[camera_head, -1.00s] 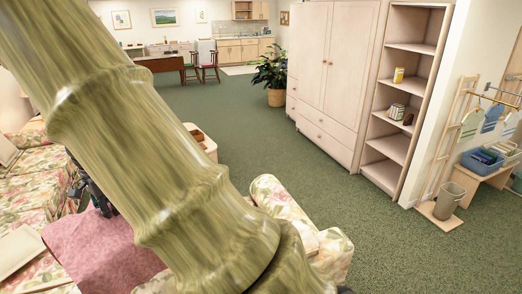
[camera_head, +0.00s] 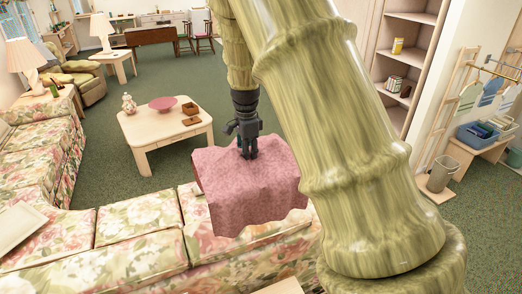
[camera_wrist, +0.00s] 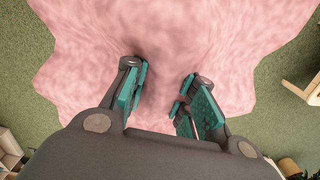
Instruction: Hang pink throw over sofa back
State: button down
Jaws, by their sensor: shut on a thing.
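The pink throw (camera_head: 262,188) is a mottled pink cloth, spread out and drooping at its edges, in the middle of the head view. My gripper (camera_head: 247,150) is shut on it near the middle of its upper side. In the wrist view my gripper (camera_wrist: 160,92) points its teal finger pads into the throw (camera_wrist: 160,35), which fills much of that view. The floral sofa (camera_head: 135,262) runs along the bottom and left. The throw hides part of the sofa's right section; I cannot tell whether it touches the sofa or hangs above it.
A low wooden coffee table (camera_head: 150,126) with a pink bowl (camera_head: 162,103), a jar (camera_head: 128,102) and small wooden boxes stands beyond the sofa. A pale tray-like thing (camera_head: 18,228) lies on the sofa at the left.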

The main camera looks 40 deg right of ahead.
jog(key=shift+d+f+b, duration=0.1)
jog(key=shift+f+b, duration=4.6)
jog(key=shift+f, duration=10.55)
jog(key=c, duration=1.1)
grip_release()
jog(key=shift+s, duration=0.1)
jog(key=shift+r, duration=0.1)
notch_tip(320, 180, up, 12)
jog(key=shift+f, duration=0.1)
